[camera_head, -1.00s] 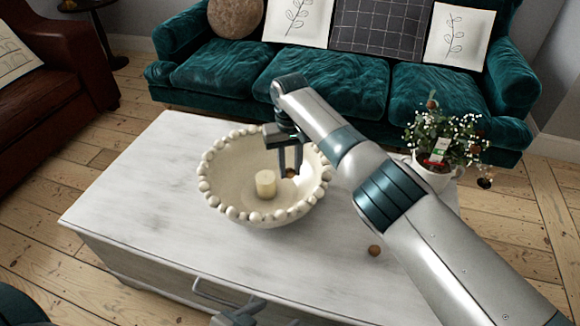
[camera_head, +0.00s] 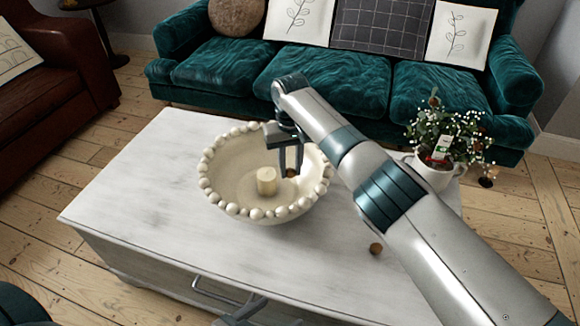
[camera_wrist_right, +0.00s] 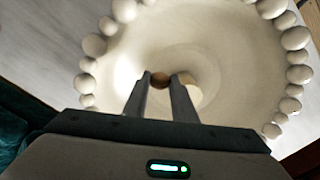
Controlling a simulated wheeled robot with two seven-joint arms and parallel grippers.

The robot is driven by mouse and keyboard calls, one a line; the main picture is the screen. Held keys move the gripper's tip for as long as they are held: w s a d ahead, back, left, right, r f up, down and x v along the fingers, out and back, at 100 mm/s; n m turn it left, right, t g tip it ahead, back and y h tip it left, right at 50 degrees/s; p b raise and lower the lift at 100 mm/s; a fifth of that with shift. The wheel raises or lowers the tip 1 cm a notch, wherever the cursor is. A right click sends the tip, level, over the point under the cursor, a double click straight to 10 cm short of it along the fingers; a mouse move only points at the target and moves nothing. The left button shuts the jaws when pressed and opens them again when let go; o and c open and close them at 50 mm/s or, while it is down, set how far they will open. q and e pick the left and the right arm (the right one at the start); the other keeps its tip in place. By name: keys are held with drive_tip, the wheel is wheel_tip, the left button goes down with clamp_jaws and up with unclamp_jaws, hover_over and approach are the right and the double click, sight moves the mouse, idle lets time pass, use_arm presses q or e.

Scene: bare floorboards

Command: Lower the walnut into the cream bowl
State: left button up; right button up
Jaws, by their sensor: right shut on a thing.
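The cream bowl (camera_head: 220,200) stands on the table, with a rim of round beads. My right gripper (camera_head: 291,170) reaches into the bowl from above, shut on a small brown walnut (camera_wrist_right: 159,80). In the wrist view the walnut sits between the fingertips of my right gripper (camera_wrist_right: 160,82), above the bowl's inside. Whether it touches the bowl is unclear. A second brown, round nut-like thing (camera_head: 376,248) lies on the table right of the bowl.
A cream candle (camera_head: 266,181) stands inside the bowl, left of my right gripper; it is partly hidden in the wrist view. A white pot with a flowering plant (camera_head: 437,172) stands at the table's right end. The white tabletop (camera_head: 130,195) is clear left of the bowl.

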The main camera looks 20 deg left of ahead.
sight(291, 169)
use_arm(q)
drive_tip(key=shift+w+d+r+t+h+b, duration=0.2)
drive_tip(key=shift+d+r+t+h+b, duration=0.15)
drive_tip(key=shift+t+b, duration=0.35)
use_arm(e)
drive_tip(key=shift+f, duration=0.7)
drive_tip(key=shift+w+d+f, duration=0.2)
drive_tip(key=shift+d, duration=0.1)
drive_tip(key=shift+f, duration=0.1)
drive_tip(key=shift+s+a+f, duration=0.1)
drive_tip(key=shift+a, duration=0.1)
drive_tip(key=shift+f+b, duration=0.35)
drive_tip(key=shift+b, duration=0.15)
drive_tip(key=shift+f, duration=0.25)
drive_tip(key=shift+f+b, duration=0.1)
drive_tip(key=shift+b, duration=0.25)
use_arm(q)
drive_tip(key=w+d+r+t+h, duration=0.1)
drive_tip(key=w+r+t, duration=0.1)
drive_tip(key=r, duration=0.4)
drive_tip(key=w+d+r+t+h, duration=0.1)
drive_tip(key=w+d+r+t, duration=0.1)
drive_tip(key=r+t, duration=0.2)
wheel_tip(291, 169, up, 3)
drive_tip(key=shift+w+d+r, duration=0.15)
drive_tip(key=shift+w, duration=0.1)
